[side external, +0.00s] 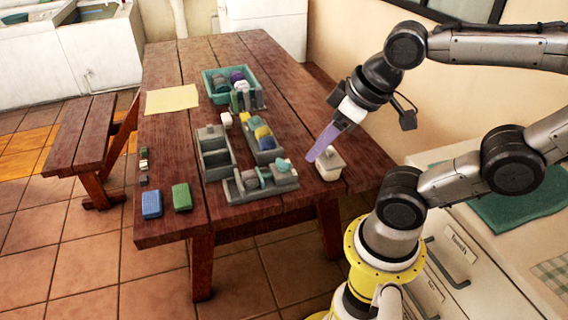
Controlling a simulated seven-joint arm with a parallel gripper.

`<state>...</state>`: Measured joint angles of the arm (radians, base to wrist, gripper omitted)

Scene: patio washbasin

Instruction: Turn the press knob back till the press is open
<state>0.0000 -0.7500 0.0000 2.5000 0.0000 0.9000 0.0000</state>
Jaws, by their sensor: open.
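My gripper (312,157) has purple fingers pointing down and left, and is over the right part of the wooden table. No held thing shows at its tips. The tips are just up and left of a small whitish lidded box (330,171); I cannot tell whether they touch it. A low grey fixture (240,193) with round green and grey pieces stands to the left of the box near the table's front; it may be the press. The press knob is too small to make out for sure, and so is whether the press is open.
Grey compartment trays (215,163) stand mid-table, one holding coloured pieces. A teal bin (211,92) with round items is farther back. A yellow sheet (172,100), a blue block (151,204) and a green block (182,197) lie at left. The table's left middle is mostly clear.

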